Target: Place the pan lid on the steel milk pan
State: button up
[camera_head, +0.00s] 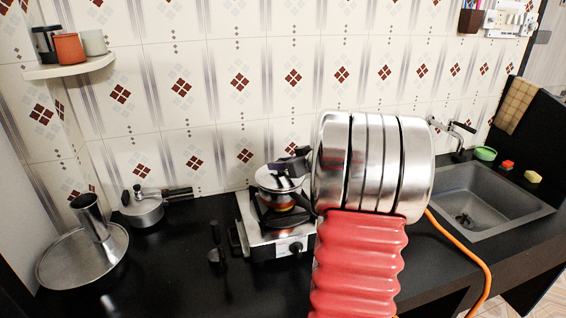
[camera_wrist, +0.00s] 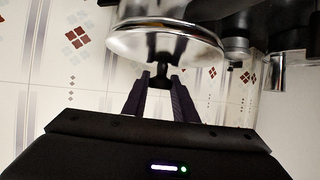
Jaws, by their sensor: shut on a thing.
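The shiny round pan lid (camera_head: 277,180) is over the stove, left of my arm in the head view. My gripper (camera_head: 294,164) is shut on its dark knob, seen between the fingers in the wrist view (camera_wrist: 160,78). The lid's domed face (camera_wrist: 185,46) fills the upper middle there. The steel milk pan (camera_head: 280,201) appears directly under the lid on the burner, with an orange tint on its side. I cannot tell whether lid and pan touch. My arm hides the right part of the stove.
The stove (camera_head: 267,243) stands on the black counter (camera_head: 180,270). A lidded pot with a dark handle (camera_head: 146,212) and a wide steel vessel (camera_head: 70,265) are to the left. A dark utensil (camera_head: 217,243) lies near the stove. The sink (camera_head: 480,200) is right.

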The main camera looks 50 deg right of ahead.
jog(key=o, duration=1.1)
jog(key=shift+c, duration=0.2)
jog(key=shift+r, duration=0.6)
jog(key=v, duration=1.2)
jog(key=shift+w, duration=0.1)
